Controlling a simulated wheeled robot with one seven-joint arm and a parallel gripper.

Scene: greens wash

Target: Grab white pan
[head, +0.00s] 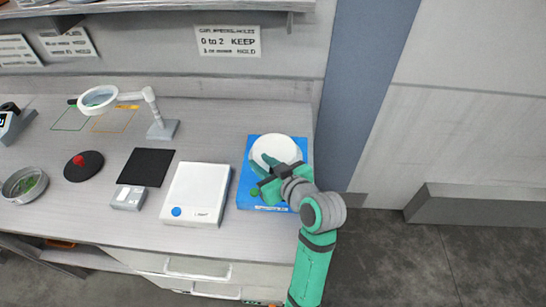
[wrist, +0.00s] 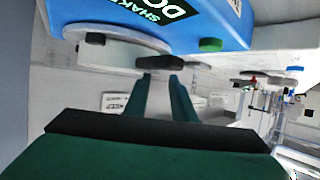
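The white pan (head: 277,149) is a shallow round dish on top of the blue shaker (head: 245,191) at the right end of the bench. In the wrist view its white rim (wrist: 118,36) shows close up beside the blue body. My gripper (head: 262,168) is at the near-left side of the pan, partly covering its edge. Its green fingers are spread, with a gap between them also in the wrist view (wrist: 161,80). A dark grey piece lies at the fingertips there; I cannot tell whether it touches them.
A white light box (head: 196,194) stands left of the shaker. A shelf overhangs the back. Floor is open at the right.

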